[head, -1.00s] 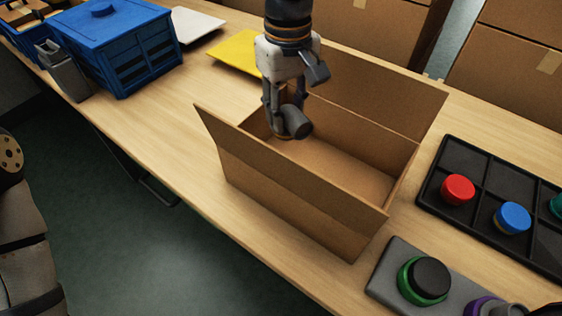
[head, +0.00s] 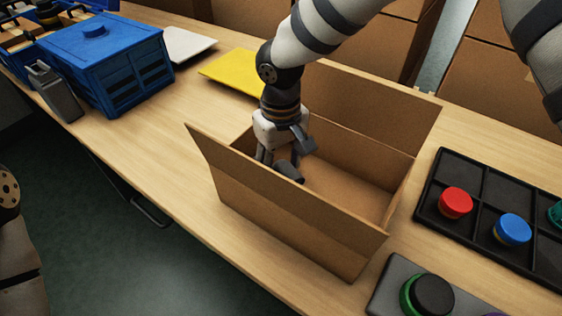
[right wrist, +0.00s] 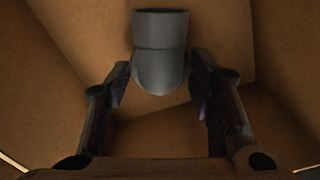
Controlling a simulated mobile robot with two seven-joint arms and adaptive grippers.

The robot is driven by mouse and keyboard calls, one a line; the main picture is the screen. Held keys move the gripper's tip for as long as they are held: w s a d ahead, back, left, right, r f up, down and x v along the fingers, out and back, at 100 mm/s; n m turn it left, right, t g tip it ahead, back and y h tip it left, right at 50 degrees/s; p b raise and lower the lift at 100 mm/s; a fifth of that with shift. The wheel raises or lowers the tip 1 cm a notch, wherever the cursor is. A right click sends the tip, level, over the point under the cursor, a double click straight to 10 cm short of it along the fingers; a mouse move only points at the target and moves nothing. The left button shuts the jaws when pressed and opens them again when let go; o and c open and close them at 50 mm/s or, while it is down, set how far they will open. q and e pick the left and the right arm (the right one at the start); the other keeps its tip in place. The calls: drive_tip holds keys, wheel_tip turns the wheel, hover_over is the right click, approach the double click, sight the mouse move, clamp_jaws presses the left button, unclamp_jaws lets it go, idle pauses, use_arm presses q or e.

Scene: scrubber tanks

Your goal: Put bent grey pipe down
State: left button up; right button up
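The bent grey pipe (head: 289,171) is inside the left part of the open cardboard box (head: 290,225), partly hidden by my gripper and the near flap. My right gripper (head: 277,160) reaches down into the box with its fingers around the pipe. In the right wrist view the pipe (right wrist: 160,55) sits between the two finger pads of the gripper (right wrist: 160,80), which appear to press on its sides. Whether the pipe touches the box floor cannot be told. My left gripper is out of view.
A black divided tray (head: 472,185) with a red-topped part (head: 455,203) and a blue-topped part (head: 513,230) lies right of the box. A grey holder (head: 385,290) is in front. A blue crate (head: 110,65) and yellow sheet (head: 236,72) are left. Box flaps stand up around the gripper.

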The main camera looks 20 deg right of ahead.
sight(281, 160)
wheel_tip(281, 160, up, 12)
drive_tip(key=p, duration=0.1)
drive_tip(key=shift+r, duration=0.2)
idle(0.5)
